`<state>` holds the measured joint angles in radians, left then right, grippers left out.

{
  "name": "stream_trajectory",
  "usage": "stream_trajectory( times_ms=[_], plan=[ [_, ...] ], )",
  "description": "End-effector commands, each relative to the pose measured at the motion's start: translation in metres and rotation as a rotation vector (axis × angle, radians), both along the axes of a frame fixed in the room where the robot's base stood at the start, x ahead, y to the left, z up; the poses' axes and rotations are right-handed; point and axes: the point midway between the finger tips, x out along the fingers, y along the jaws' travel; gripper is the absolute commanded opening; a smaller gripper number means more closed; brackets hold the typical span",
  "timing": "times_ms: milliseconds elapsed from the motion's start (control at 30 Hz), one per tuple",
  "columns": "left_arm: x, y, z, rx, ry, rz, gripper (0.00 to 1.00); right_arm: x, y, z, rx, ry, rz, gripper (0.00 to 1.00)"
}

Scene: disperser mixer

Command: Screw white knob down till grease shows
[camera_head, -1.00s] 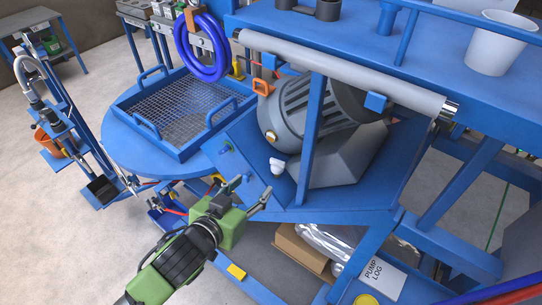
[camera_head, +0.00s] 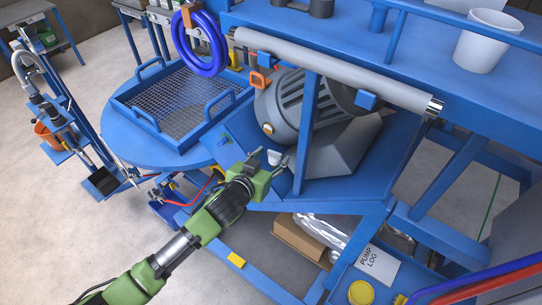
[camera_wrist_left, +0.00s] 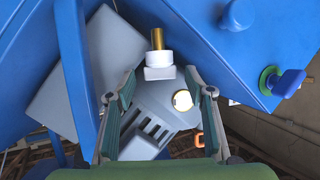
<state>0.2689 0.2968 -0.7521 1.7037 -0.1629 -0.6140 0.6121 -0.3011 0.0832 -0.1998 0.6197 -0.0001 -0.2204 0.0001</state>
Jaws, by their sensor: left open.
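The white knob (camera_wrist_left: 159,64) shows in the left wrist view, with a brass stem (camera_wrist_left: 157,38) rising from it in the picture, near the blue sloped plate. It also shows in the head view (camera_head: 274,157), partly covered by my gripper. My left gripper (camera_head: 272,160) is open; in the left wrist view its two fingers (camera_wrist_left: 158,92) stand on either side below the knob, with nothing between the tips. The knob lies a little beyond the fingertips, and I see no contact. No grease can be made out. My right gripper is not in view.
A grey ribbed motor (camera_head: 300,105) sits just behind the knob. A blue post (camera_head: 307,130) stands close on the right. A blue tray with mesh (camera_head: 175,105) lies on the round table at left. A cardboard box (camera_head: 298,238) lies below.

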Motion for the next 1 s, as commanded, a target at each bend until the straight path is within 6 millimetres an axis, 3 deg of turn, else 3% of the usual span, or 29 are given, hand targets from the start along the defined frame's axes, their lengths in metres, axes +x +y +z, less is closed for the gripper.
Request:
stream_trajectory(
  times_ms=[300, 333, 467, 500, 1000],
  plan=[
    [0.002, -0.001, -0.002, 0.001, 0.001, 0.0, 0.49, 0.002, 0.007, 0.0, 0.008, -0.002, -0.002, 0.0],
    [0.002, -0.001, -0.001, 0.001, 0.001, 0.0, 0.46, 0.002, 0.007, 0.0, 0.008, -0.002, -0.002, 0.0],
    [0.002, -0.001, -0.002, 0.001, 0.001, 0.0, 0.12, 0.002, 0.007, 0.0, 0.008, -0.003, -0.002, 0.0],
    [0.002, -0.001, -0.002, 0.0, 0.001, 0.0, 0.1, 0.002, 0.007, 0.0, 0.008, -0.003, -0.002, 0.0],
    [0.005, 0.003, 0.001, 0.005, -0.001, -0.097, 0.1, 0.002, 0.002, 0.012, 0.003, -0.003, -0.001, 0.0]
  ],
)
